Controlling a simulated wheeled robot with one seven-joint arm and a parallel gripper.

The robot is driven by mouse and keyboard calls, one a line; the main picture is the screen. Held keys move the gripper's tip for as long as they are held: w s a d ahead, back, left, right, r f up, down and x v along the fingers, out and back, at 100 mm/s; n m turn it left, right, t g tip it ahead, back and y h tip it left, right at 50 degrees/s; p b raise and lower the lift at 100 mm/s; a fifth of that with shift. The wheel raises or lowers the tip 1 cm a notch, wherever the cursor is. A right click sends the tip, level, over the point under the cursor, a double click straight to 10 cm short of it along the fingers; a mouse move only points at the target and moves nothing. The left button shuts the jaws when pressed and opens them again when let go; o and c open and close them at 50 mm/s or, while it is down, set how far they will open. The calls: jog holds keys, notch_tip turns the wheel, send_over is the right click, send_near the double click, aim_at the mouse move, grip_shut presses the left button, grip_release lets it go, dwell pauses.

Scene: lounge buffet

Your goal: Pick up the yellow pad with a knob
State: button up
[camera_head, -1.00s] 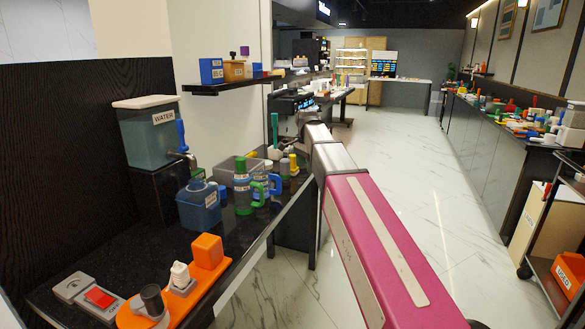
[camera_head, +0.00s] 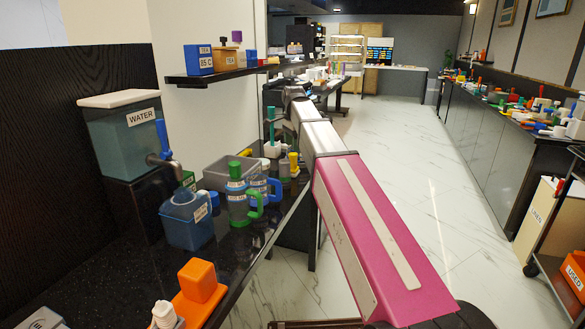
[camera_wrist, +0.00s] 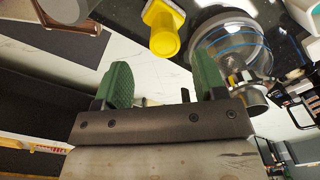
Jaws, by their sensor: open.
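The yellow pad with a knob (camera_wrist: 163,32) shows in the wrist view at the top middle, on the dark counter near its edge. In the head view, a small yellow piece (camera_head: 293,158) stands at the counter's far right edge, beside my arm. My gripper (camera_wrist: 162,84) has its two green fingers spread wide with nothing between them. In the wrist view the pad's knob lies above and between the fingertips, apart from them. In the head view the gripper's fingers cannot be made out clearly.
A clear rounded container (camera_wrist: 230,50) stands just right of the pad, close to my right finger. The marble floor (camera_head: 400,180) is open.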

aim_at(293, 154)
jog(key=f, duration=0.8)
jog(key=shift+w+a, duration=0.1)
jog(key=shift+w, duration=0.15)
jog(key=c, duration=1)
